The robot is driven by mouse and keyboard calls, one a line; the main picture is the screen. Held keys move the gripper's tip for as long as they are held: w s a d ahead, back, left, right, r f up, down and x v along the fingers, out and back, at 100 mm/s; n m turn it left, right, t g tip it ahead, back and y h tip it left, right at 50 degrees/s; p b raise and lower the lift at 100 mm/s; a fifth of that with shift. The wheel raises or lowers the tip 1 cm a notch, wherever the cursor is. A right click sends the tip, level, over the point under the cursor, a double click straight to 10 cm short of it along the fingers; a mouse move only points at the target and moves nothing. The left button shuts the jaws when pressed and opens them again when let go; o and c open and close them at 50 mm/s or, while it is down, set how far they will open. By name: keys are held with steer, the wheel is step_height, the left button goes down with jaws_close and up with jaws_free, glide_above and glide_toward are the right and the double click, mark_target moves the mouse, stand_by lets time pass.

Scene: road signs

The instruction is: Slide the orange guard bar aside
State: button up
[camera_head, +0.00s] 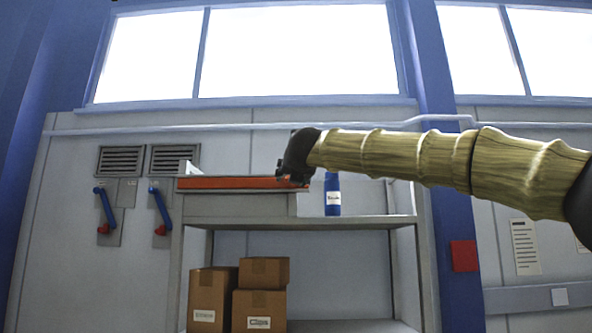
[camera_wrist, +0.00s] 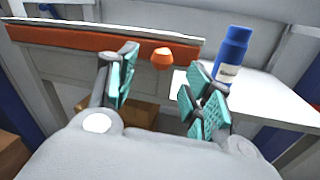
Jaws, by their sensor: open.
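The orange guard bar (camera_head: 230,183) lies along the front of a raised grey box on the left part of the workbench. In the wrist view the bar (camera_wrist: 75,38) runs across the upper left, with an orange knob (camera_wrist: 162,58) near its right end. My gripper (camera_head: 290,179) is at the bar's right end in the head view and hides that end. In the wrist view my gripper (camera_wrist: 155,85) is open, with teal finger pads on both sides. The knob shows in the gap between the fingers, a little beyond the tips. Nothing is held.
A blue bottle (camera_head: 332,196) stands on the bench (camera_head: 375,221) just right of my gripper, also close to the right finger in the wrist view (camera_wrist: 232,58). Cardboard boxes (camera_head: 238,297) sit on the lower shelf. Blue levers (camera_head: 160,210) are on the wall at left.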

steer(key=s, duration=0.6)
steer(key=shift+d, duration=0.35)
steer(key=shift+f, duration=0.1)
